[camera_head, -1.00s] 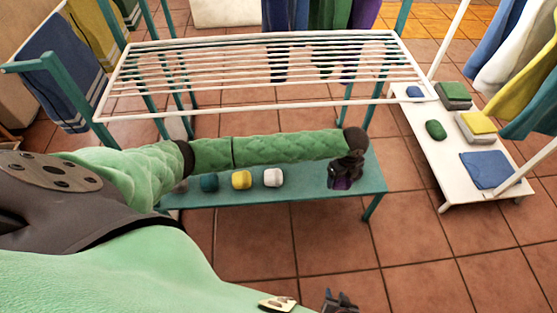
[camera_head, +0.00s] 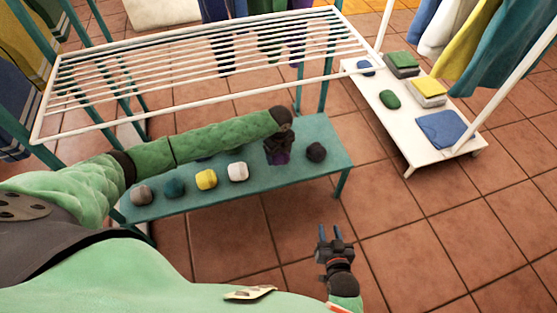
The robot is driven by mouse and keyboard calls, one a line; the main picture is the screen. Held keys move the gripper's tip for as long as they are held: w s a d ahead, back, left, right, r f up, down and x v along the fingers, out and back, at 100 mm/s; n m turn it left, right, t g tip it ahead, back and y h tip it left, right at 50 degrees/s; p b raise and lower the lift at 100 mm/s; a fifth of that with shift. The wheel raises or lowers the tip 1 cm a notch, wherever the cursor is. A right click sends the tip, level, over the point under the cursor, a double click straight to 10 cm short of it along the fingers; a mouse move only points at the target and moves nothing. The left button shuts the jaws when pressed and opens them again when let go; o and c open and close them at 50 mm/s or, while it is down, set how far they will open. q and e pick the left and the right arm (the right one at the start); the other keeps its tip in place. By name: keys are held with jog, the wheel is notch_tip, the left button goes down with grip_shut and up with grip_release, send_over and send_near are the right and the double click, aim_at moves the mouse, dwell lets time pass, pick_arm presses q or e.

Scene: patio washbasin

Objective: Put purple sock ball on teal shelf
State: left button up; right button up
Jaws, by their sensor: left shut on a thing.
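The teal shelf (camera_head: 262,187) is a low board below the white rack. My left gripper (camera_head: 278,152) points down over its right part, shut on the purple sock ball (camera_head: 279,159). The ball shows only as a purple patch under the dark fingers; whether it touches the board I cannot tell. It is between the white ball (camera_head: 237,172) and the dark ball (camera_head: 316,151). My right gripper (camera_head: 330,232) is open and empty over the tiled floor, in front of the shelf.
Yellow (camera_head: 206,180), teal (camera_head: 174,188) and grey-brown (camera_head: 141,195) balls sit along the shelf's front left. A white slatted rack (camera_head: 200,70) stands above and behind. A white low stand (camera_head: 400,130) with folded cloths is at right. Floor between is clear.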

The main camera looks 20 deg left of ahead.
aim_at(279, 159)
pick_arm(q)
notch_tip(279, 159, down, 4)
jog(key=shift+a+f+b, duration=0.1)
jog(key=shift+b, duration=0.25)
pick_arm(e)
jog(key=w+r+t, duration=0.3)
jog(key=r, duration=0.5)
jog(key=shift+a+y, duration=0.15)
jog(key=shift+y, duration=0.15)
jog(key=shift+f, duration=0.1)
pick_arm(q)
jog(key=o, duration=1)
jog(key=shift+f, duration=0.1)
pick_arm(e)
jog(key=shift+f, duration=0.15)
